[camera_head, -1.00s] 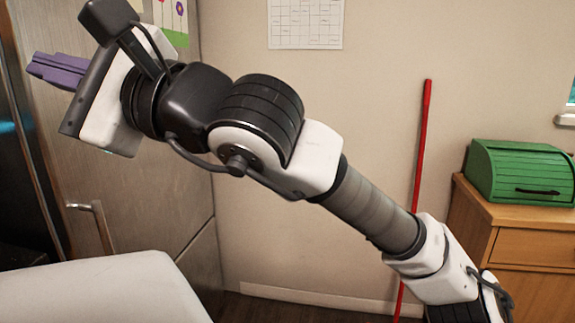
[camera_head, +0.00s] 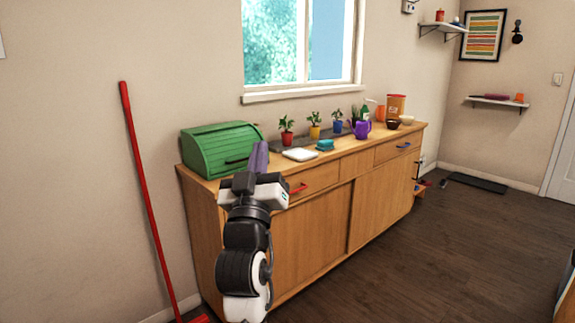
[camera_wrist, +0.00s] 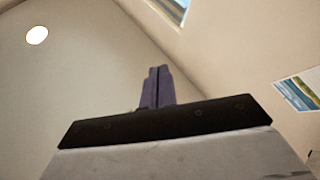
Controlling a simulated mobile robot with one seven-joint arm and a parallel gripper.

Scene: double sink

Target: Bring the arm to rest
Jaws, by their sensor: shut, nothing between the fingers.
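My gripper (camera_head: 259,158) has purple fingers and points upward in the head view, in front of the left part of the wooden sideboard (camera_head: 310,235). Its fingers are together with nothing between them. The wrist view shows the closed purple fingers (camera_wrist: 157,87) pointing up toward the wall and ceiling. My arm is folded upright low in the head view, and its lower part is cut off by the bottom edge.
A green bread box (camera_head: 218,148) stands on the sideboard's left end. Small potted plants, a white tray (camera_head: 299,154) and a purple jug (camera_head: 362,129) stand farther along. A red broom (camera_head: 148,200) leans on the wall at left. The dark floor (camera_head: 440,250) at right is mostly clear.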

